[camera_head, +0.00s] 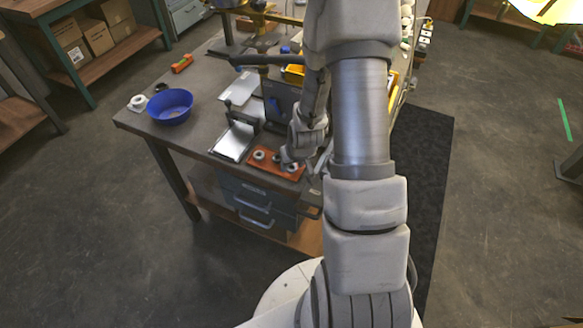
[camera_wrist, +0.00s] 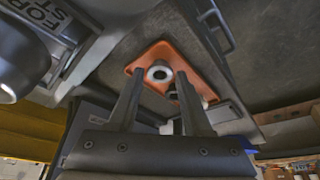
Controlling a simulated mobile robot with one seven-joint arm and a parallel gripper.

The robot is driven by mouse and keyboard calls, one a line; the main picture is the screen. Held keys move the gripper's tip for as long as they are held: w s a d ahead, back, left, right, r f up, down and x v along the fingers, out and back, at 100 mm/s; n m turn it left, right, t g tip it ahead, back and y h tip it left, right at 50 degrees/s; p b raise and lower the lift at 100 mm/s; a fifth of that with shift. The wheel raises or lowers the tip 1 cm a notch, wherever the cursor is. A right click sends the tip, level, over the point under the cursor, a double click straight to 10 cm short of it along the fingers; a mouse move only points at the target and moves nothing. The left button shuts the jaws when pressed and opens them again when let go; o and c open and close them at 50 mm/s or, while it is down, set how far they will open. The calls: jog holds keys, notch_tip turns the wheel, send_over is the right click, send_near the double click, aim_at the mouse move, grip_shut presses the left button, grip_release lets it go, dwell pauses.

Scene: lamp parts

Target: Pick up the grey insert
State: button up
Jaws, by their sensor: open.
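An orange tray (camera_head: 262,166) lies near the front edge of the workbench, with small round light-grey parts on it. One ring-shaped light-grey part with a dark centre, which looks like the grey insert (camera_wrist: 159,73), shows in the wrist view on the orange tray (camera_wrist: 143,63). My gripper (camera_wrist: 160,74) is open, and in this view its two fingertips lie on either side of that part. Whether they touch it or are still above it, I cannot tell. A second round part (camera_wrist: 172,93) is partly hidden by the right finger. In the head view my arm partly covers the tray's right side.
A blue bowl (camera_head: 170,106) and a white roll-like object (camera_head: 138,102) stand at the bench's left. A silver plate (camera_head: 234,141) lies just left of the tray, with a dark upright block (camera_head: 280,103) behind. Drawers (camera_head: 254,201) hang below the bench.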

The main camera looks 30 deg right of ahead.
jog(key=shift+w+f, duration=0.15)
jog(key=shift+f, duration=0.25)
grip_shut()
jog(key=shift+r, duration=0.1)
